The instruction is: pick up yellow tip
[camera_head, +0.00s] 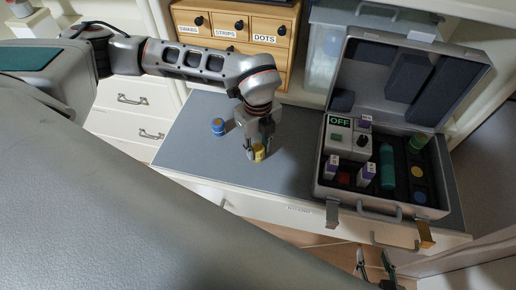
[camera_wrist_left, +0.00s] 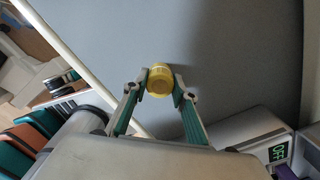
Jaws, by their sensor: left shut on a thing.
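The yellow tip (camera_head: 258,153) is a small yellow cylinder over the grey counter top. My left gripper (camera_head: 257,148) comes down on it from above. In the left wrist view the yellow tip (camera_wrist_left: 160,80) sits between the two fingertips of my left gripper (camera_wrist_left: 161,90), which are shut on its sides. Whether it touches the counter is hard to tell. My right gripper (camera_head: 375,268) is partly in view at the bottom edge, its fingers apart and empty.
A blue-topped small cylinder (camera_head: 218,127) stands on the counter (camera_head: 190,150) to the left. An open grey case (camera_head: 326,190) with bottles, vials and an OFF box (camera_head: 338,136) stands to the right. Wooden drawers (camera_head: 243,28) are behind. A grey padded surface (camera_head: 120,225) fills the lower left.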

